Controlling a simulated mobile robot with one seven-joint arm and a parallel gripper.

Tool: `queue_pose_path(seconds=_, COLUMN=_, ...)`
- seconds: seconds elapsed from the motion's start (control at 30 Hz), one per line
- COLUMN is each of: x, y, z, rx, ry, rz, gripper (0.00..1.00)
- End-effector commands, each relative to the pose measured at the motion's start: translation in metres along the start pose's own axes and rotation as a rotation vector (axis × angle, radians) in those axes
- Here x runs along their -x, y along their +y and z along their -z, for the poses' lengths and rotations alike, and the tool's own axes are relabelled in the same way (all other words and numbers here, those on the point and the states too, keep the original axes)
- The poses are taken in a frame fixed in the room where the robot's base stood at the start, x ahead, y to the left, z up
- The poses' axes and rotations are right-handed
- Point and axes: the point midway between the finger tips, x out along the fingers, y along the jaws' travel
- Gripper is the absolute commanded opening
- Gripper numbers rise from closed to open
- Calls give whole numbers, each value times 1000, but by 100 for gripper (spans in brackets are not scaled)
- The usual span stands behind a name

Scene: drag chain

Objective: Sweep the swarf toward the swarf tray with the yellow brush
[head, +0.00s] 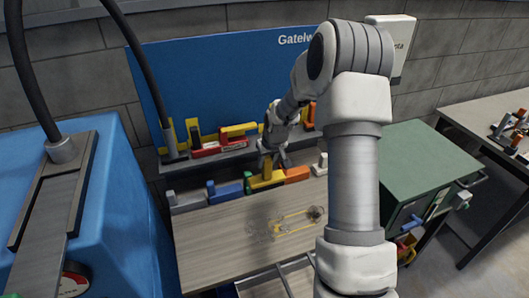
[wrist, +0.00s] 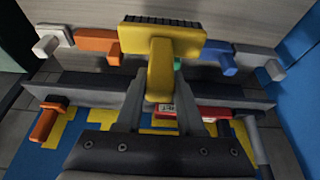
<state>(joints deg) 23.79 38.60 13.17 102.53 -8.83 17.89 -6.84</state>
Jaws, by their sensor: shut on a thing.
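The yellow brush (head: 266,182) is in my gripper (head: 271,163), at the back edge of the wooden bench. In the wrist view the yellow brush (wrist: 185,40) has its handle between the two fingers of my gripper (wrist: 160,88), with dark bristles on the far side. The gripper is shut on the handle. Swarf (head: 315,213) lies as a dark tangled clump on the bench to the right, with fainter curls (head: 257,230) to the left, around a thin yellow outline (head: 290,222). I cannot clearly make out the swarf tray; a framed opening shows at the front edge, partly hidden by my arm.
Grey (head: 187,202), blue (head: 225,191), orange (head: 297,174) and white (head: 320,165) brushes stand beside the yellow one. A shelf behind holds red (head: 206,151) and yellow (head: 238,130) tools. A green cabinet (head: 420,160) stands right, a blue machine (head: 110,200) left. The bench middle is otherwise bare.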

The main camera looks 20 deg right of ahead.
Motion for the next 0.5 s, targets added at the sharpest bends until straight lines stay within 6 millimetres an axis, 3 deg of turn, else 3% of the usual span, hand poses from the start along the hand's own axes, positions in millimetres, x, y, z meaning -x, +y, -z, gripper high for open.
queue_pose_path(seconds=0.27, x=-6, y=-1, z=-8, rx=0, ry=0, rz=2, gripper=0)
queue_pose_path(seconds=0.5, x=-28, y=-1, z=-17, rx=0, ry=-1, rz=2, gripper=0)
